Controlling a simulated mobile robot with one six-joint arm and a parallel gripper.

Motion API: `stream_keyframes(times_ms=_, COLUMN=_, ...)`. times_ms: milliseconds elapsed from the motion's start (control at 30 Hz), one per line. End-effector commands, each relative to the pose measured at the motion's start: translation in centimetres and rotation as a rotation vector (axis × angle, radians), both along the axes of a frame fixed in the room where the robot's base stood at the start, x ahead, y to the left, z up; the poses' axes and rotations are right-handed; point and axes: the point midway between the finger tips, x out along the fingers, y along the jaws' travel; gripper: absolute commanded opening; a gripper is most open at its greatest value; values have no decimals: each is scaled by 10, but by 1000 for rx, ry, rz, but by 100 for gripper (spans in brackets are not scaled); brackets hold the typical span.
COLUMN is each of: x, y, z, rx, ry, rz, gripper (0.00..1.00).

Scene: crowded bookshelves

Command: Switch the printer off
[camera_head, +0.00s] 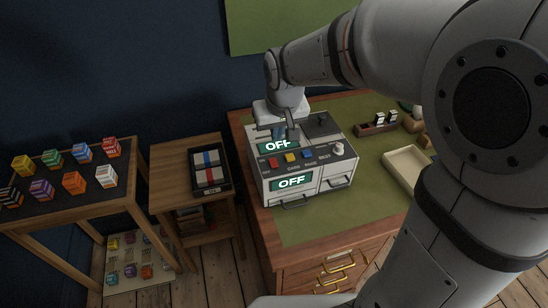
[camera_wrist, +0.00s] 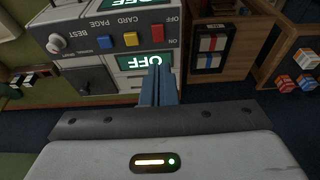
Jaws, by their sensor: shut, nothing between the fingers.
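The printer (camera_head: 326,173) is a pale box on the desk. Its two green displays, one upper (camera_head: 279,145) and one lower (camera_head: 291,182), both read OFF. Its sloped panel carries a red switch (camera_head: 273,162), a yellow button (camera_head: 290,157), a blue button (camera_head: 308,153) and a white knob (camera_head: 338,148). In the wrist view the printer is upside down, with the red switch (camera_wrist: 158,32) between ON and OFF labels. My gripper (camera_head: 279,136) is over the printer's back left part, by the upper display. Its blue fingers (camera_wrist: 158,78) are shut and empty; I cannot tell whether they touch the printer.
The wooden desk (camera_head: 258,181) has a green top. A pale tray (camera_head: 406,170) and a wooden holder with small blocks (camera_head: 376,128) lie right of the printer. On the left, a small stand holds a black tray (camera_head: 209,181), and a low table (camera_head: 62,207) bears several coloured cubes.

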Motion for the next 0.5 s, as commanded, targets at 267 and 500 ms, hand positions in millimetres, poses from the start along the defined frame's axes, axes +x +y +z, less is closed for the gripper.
stream_keyframes(times_ms=267, x=15, y=4, z=-58, rx=-2, ry=7, rz=1, gripper=0)
stream_keyframes(times_ms=500, x=21, y=6, z=-99, rx=-2, ry=5, rz=1, gripper=0)
